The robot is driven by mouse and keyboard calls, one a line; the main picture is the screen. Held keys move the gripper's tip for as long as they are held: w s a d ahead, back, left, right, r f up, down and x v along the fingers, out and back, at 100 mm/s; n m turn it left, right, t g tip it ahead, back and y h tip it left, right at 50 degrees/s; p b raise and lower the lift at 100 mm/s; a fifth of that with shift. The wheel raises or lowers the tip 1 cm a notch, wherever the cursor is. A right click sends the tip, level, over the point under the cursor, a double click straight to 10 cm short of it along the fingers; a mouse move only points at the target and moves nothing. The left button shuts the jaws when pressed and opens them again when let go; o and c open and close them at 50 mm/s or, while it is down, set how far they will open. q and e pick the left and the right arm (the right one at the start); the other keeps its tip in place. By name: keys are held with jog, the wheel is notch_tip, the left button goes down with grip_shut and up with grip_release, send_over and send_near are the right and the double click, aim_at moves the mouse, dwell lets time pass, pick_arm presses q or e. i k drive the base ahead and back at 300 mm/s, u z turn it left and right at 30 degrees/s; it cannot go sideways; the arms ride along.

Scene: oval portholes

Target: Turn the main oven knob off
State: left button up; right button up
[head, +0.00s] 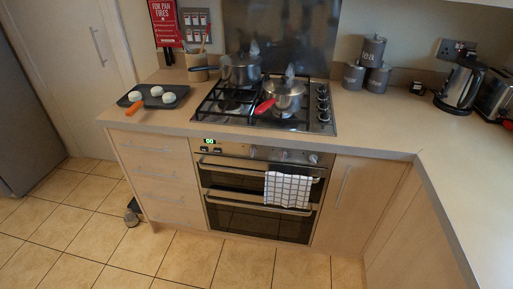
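The built-in double oven (225,183) is set in the counter front below the hob. Its silver control strip has a lit green display (209,141) at the left. Knobs sit along the strip: a left knob (252,151), a middle knob (284,155) and a right knob (313,158). Their markings are too small to read, so I cannot tell which is the main oven knob or how each is turned. Neither of my grippers shows in the head view.
A checked towel (287,189) hangs over the oven door handle. Two pots, one steel pot (240,71) and one red-handled pan (285,97), stand on the hob (222,110). The tiled floor (190,262) before the oven is clear. A small dark object (131,216) lies at left.

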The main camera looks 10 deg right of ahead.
aim_at(313, 158)
jog(key=z, duration=1.05)
jog(key=i, duration=0.9)
jog(key=u, duration=1.5)
